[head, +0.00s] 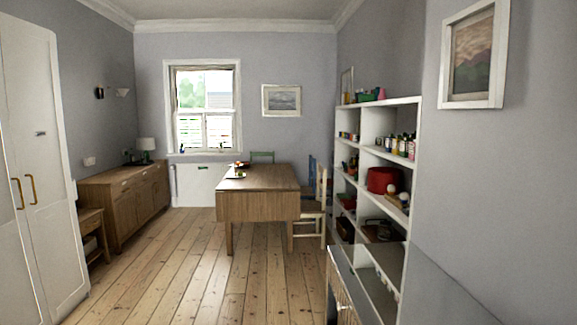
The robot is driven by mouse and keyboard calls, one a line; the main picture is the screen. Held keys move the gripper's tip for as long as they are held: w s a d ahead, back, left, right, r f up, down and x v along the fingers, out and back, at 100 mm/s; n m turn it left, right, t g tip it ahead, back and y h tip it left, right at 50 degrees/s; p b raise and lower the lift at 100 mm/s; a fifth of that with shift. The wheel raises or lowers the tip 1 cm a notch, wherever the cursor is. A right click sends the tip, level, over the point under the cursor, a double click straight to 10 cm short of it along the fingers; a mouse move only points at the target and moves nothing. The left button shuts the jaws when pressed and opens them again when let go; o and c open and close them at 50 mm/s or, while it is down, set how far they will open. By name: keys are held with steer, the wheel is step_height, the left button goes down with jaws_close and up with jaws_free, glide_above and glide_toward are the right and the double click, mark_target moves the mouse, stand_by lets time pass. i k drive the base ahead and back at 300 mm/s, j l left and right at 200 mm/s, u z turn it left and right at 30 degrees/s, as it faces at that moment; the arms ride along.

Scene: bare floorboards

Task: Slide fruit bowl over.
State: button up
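A small dark item with red and yellow bits (239,171) sits on the wooden table (263,203), near the far left part of its top. It may be the fruit bowl with fruit, but it is too small to tell for certain. The table stands well ahead of me, across the floor. My gripper is not in view, so whether it is open or shut does not show.
Bare floorboards (175,262) lie clear to the table's left. A wooden sideboard (128,198) and white wardrobe (38,160) line the left. Chairs (313,218) stand at the table's right, beside a filled white shelf unit (413,130). A grey-topped cabinet (345,268) is near right.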

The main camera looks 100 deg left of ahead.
mark_target(248, 165)
steer(key=u, duration=3.4)
steer(key=i+j+u, duration=0.1)
steer(key=i+u, duration=0.35)
steer(key=i, duration=6.8)
steer(key=i+z, duration=0.2)
steer(key=i, duration=0.25)
steer(key=i+j+z, duration=0.2)
steer(key=i, duration=0.25)
steer(key=i+j+z, duration=0.2)
steer(key=i, duration=0.25)
steer(key=i+j+z, duration=0.2)
steer(key=i+j, duration=0.1)
steer(key=i, duration=0.1)
